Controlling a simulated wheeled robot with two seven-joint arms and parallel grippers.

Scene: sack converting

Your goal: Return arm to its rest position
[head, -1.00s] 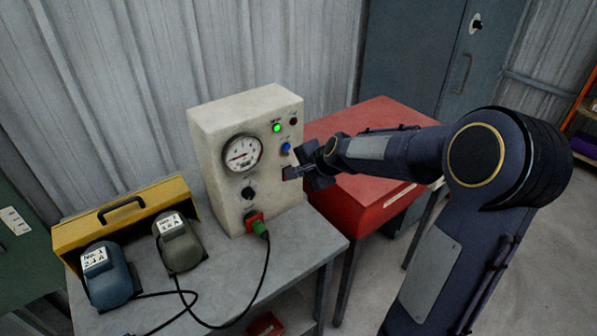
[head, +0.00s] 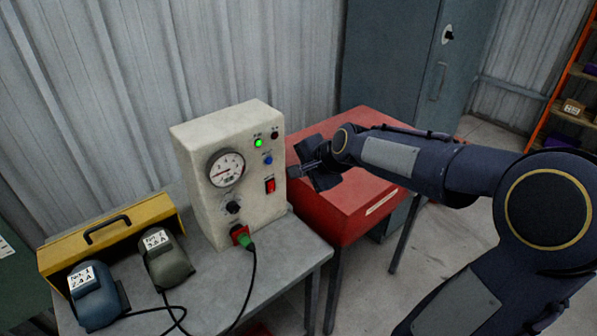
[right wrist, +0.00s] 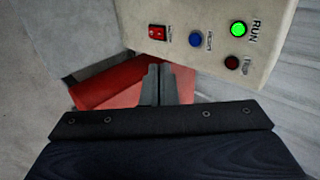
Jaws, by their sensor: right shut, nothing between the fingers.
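My right arm reaches in from the right in the head view. Its right gripper (head: 303,170) is shut and empty, a little to the right of the cream control box (head: 205,145) and apart from it. In the right wrist view the shut fingers (right wrist: 160,84) point toward the red table, with the box's panel beyond. The box carries a lit green RUN lamp (head: 258,142), a blue button (head: 267,160), a red rocker switch (head: 269,185), a black knob (head: 233,208) and a gauge (head: 227,168). My left gripper is not in view.
The box stands on a grey table (head: 290,255) with a blue unit (head: 95,300), a grey unit (head: 167,260) and a yellow case (head: 150,215). A red-topped table (head: 350,190) lies under my gripper. A grey cabinet (head: 390,70) and orange shelving (head: 560,85) stand behind.

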